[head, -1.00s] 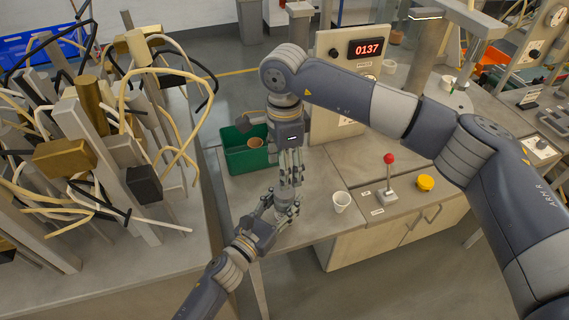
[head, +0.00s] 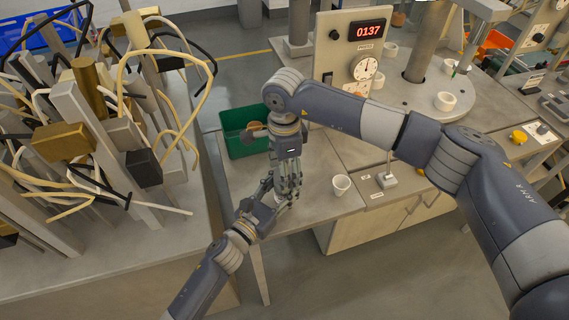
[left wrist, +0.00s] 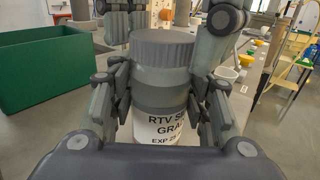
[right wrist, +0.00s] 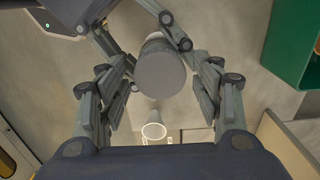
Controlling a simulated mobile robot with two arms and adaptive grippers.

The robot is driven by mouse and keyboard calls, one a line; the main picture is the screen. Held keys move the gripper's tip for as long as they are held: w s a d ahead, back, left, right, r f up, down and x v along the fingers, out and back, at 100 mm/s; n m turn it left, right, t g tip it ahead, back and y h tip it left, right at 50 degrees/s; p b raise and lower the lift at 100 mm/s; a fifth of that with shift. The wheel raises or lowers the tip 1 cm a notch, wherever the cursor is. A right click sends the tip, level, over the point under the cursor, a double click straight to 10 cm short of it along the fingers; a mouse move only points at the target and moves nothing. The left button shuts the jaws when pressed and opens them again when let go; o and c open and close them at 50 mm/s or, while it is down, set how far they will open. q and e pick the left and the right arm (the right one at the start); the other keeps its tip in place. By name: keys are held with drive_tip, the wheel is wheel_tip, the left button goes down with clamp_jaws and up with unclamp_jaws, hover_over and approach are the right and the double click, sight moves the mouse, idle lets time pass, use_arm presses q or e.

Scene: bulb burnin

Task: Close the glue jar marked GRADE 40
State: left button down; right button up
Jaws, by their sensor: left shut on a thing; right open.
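The glue jar (left wrist: 160,95) is a grey-shouldered jar with a white label in the left wrist view. The label reads "RTV S…", "GRA…" and "EXP 25"; the grade number is hidden. A grey ribbed lid (left wrist: 163,45) sits on its top; I cannot tell how tight. My left gripper (head: 283,203) is shut on the jar body, its fingers on both sides (left wrist: 160,105). My right gripper (head: 289,188) points down over the jar and is open. In the right wrist view its fingers (right wrist: 160,95) are spread, with the round lid top (right wrist: 160,74) between them, apparently untouched.
A green bin (head: 240,142) stands behind the grippers. A white cup (head: 341,184) stands on the bench to the right, near a lever box (head: 386,180). A wire-filled rack (head: 65,140) crowds the left.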

drive_tip(key=c, duration=1.1)
drive_tip(key=m, duration=0.4)
drive_tip(key=shift+m, duration=0.3)
drive_tip(key=m, duration=0.4)
drive_tip(key=o, duration=1.1)
drive_tip(key=shift+o, duration=0.2)
drive_tip(key=shift+r, duration=2.25)
